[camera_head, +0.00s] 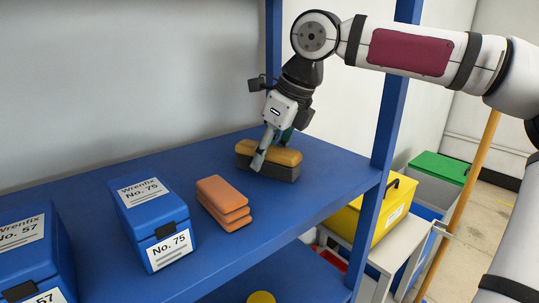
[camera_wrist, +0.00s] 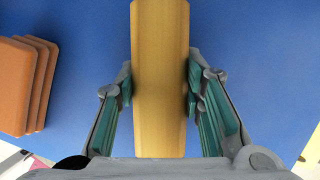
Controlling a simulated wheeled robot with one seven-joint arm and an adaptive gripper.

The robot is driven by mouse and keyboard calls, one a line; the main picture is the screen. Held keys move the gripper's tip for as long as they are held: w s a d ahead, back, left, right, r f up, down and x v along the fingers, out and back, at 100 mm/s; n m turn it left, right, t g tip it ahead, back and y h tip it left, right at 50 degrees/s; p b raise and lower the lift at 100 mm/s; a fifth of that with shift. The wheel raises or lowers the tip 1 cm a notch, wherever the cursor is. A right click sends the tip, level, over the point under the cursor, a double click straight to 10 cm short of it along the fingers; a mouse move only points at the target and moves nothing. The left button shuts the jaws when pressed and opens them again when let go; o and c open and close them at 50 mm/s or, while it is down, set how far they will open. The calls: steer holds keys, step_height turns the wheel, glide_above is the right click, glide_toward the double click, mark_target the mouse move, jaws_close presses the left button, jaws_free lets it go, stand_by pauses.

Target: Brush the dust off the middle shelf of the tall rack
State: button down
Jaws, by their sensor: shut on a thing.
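The brush (camera_head: 270,170) has a yellow-brown wooden top and a dark grey lower part. It rests on, or just above, the blue shelf (camera_head: 325,180) near its right end; I cannot tell whether it touches. My gripper (camera_head: 272,152) is shut on the brush from above. In the wrist view, the brush's wooden back (camera_wrist: 160,80) runs lengthwise between the two green-padded fingers. The brush's underside is hidden. I cannot make out any dust on the visible shelf surface.
Orange stacked blocks (camera_head: 223,203) lie left of the brush. Blue cases labelled No. 75 (camera_head: 153,222) and No. 57 (camera_head: 30,250) stand farther left. A blue rack post (camera_head: 385,140) rises at the right front corner. A yellow case (camera_head: 375,212) stands beyond it.

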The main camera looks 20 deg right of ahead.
steer(key=shift+f, duration=0.2)
steer(key=shift+w+r+p, duration=0.1)
steer(key=shift+r+p, duration=1.95)
steer(key=shift+r, duration=1.05)
